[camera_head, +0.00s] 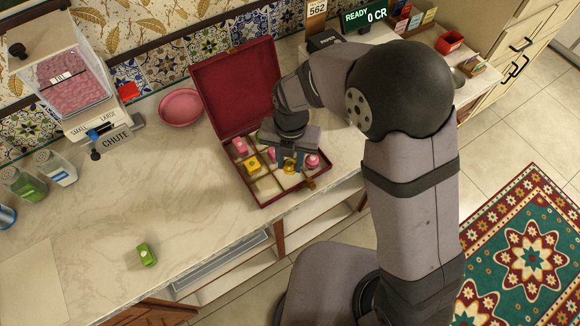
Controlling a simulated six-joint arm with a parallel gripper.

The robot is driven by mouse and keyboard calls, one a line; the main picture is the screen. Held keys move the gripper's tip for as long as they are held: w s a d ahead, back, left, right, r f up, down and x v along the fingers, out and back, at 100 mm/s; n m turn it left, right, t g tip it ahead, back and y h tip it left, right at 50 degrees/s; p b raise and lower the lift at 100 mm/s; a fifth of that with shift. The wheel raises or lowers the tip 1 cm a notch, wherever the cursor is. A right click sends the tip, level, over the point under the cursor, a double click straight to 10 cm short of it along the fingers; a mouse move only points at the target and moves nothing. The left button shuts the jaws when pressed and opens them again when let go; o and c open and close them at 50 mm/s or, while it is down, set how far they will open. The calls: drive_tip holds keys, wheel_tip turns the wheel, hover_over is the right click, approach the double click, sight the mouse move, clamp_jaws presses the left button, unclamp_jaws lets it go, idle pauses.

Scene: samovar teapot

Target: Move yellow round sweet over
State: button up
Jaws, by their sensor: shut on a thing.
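A red-lined box (262,200) with compartments stands open on the counter, its lid (236,85) tilted up at the back. My gripper (289,161) points down over the right half of the box. It is shut on a yellow round sweet (290,169), which shows just below the fingers. I cannot tell whether the sweet touches the compartment floor. A yellow square sweet (252,166) and a pink sweet (239,147) lie in the left part of the box. A pink round sweet (312,160) is close to the right of the gripper. My gripper hides the back compartments.
A green sweet (147,254) lies on the open counter at the front left. A pink bowl (181,107) stands left of the lid. A dispenser (68,80) and jars (24,185) stand further left. The counter around the green sweet is clear.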

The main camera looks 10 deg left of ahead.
sight(290, 170)
drive_tip(key=shift+f+p, duration=0.5)
drive_tip(key=shift+f, duration=1.55)
drive_tip(key=shift+f, duration=0.15)
drive_tip(key=o, duration=0.7)
drive_tip(key=shift+o, duration=0.2)
wheel_tip(290, 170, up, 12)
drive_tip(key=b, duration=0.3)
drive_tip(key=shift+r, duration=0.2)
drive_tip(key=shift+d, duration=0.1)
